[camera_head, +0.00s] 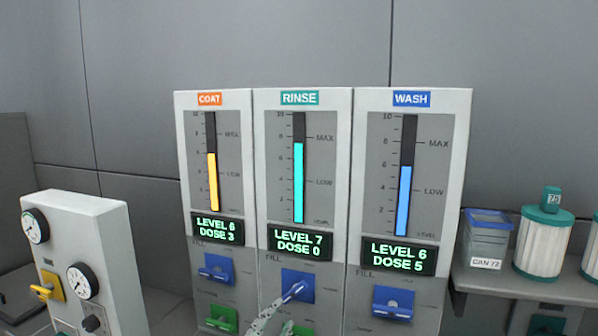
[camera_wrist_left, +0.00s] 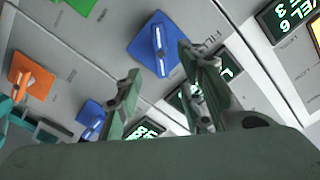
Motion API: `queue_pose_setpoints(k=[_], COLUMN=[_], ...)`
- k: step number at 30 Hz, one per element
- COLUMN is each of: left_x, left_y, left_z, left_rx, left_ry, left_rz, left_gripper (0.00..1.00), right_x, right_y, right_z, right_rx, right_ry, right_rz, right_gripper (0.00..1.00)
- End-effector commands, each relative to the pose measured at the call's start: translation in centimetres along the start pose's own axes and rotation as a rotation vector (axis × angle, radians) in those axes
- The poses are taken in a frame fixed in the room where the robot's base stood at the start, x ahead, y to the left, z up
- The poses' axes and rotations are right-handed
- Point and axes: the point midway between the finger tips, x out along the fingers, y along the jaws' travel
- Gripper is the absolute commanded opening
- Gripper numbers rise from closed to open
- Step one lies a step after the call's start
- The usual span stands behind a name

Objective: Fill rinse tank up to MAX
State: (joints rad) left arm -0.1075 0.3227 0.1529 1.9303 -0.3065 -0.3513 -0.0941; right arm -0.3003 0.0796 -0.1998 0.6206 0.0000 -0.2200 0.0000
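The rinse panel (camera_head: 262,200) stands between the coat and wash panels. Its teal level bar (camera_head: 298,180) tops out slightly below the MAX mark, and its display (camera_head: 300,243) reads LEVEL 7, DOSE 0. Its blue FILL valve (camera_head: 306,282) has a lever that looks tilted; the valve also shows in the left wrist view (camera_wrist_left: 143,48). My left gripper (camera_head: 277,320) is just below this lever at the bottom of the head view. In the left wrist view its fingers (camera_wrist_left: 157,68) are apart, with the valve beyond and between the tips. Contact cannot be told. My right gripper is not in view.
The coat panel (camera_head: 184,150) and wash panel (camera_head: 459,150) have their own blue FILL valves close by. A green valve (camera_head: 222,318) sits below the coat one. A gauge box (camera_head: 95,215) stands left; a shelf (camera_head: 520,287) with canisters is right.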

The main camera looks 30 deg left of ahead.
Motion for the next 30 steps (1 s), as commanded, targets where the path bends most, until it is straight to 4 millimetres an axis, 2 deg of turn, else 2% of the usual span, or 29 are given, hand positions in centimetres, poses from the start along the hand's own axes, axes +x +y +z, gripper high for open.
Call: queue_pose_setpoints(k=[5,9,12,17,30], left_x=[0.4,2.4,3.4,4.7,10.4], left_y=[0.2,0.4,0.1,-0.3,-0.2], left_z=[0.1,0.2,0.0,-0.3,-0.4], left_rx=[0.0,0.002,0.001,-0.001,-0.001], left_ry=[0.003,0.009,0.006,0.001,0.001], left_rz=[0.0,0.0,-0.002,-0.002,-0.002], left_gripper=[0.36,0.36,0.36,0.36,0.36], right_x=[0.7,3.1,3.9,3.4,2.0], right_y=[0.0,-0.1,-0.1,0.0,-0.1], right_z=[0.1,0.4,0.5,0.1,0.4], right_rx=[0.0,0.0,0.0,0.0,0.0], right_ry=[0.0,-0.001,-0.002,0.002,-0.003], right_rz=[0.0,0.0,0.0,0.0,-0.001], right_gripper=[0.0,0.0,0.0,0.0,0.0])
